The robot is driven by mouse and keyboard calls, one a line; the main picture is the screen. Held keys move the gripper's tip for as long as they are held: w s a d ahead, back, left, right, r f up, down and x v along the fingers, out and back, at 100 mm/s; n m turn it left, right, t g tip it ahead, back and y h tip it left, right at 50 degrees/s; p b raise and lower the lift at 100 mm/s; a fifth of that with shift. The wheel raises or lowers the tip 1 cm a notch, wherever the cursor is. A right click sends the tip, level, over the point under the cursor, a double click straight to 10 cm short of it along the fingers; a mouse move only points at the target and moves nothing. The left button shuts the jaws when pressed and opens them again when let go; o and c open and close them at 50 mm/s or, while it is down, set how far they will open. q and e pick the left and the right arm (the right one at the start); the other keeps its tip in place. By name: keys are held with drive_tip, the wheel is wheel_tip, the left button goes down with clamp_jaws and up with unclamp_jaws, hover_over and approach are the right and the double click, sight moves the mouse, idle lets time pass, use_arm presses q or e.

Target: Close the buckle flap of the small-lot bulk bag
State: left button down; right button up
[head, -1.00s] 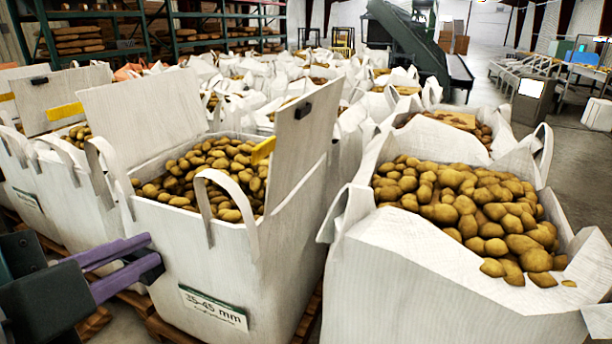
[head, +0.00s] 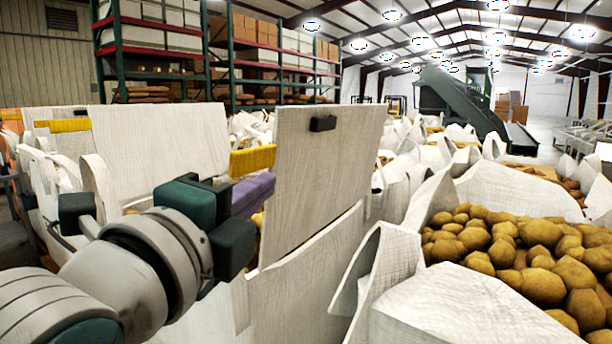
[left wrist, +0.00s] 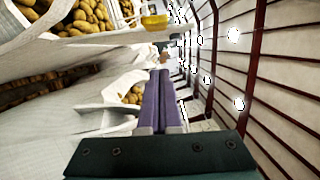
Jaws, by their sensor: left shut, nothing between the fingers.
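The white bulk bag (head: 222,312) stands in front of me with its flaps raised. Its right flap (head: 320,190) stands upright with a small dark buckle piece (head: 323,123) near its top edge. The broad left flap (head: 160,140) stands open behind my left arm. A yellow strap piece (head: 253,160) is between them. My left gripper (head: 262,186) has purple fingers just below the yellow piece in the picture, left of the right flap; contact cannot be told. In the left wrist view the gripper (left wrist: 160,74) is shut and empty. My arm hides much of the bag's opening. My right gripper is out of view.
A neighbouring bag (head: 470,305) full of potatoes (head: 535,255) stands close on the right. More white bags crowd the left and back. A green conveyor (head: 460,100) and tall shelving (head: 225,60) stand behind. Little free room shows between bags.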

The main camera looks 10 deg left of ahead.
sight(244, 172)
use_arm(q)
drive_tip(key=w+a, duration=0.3)
drive_tip(key=w, duration=0.1)
drive_tip(key=shift+w+r, duration=0.1)
drive_tip(key=shift+r, duration=0.25)
drive_tip(key=shift+w+a, duration=0.1)
drive_tip(key=shift+a, duration=0.1)
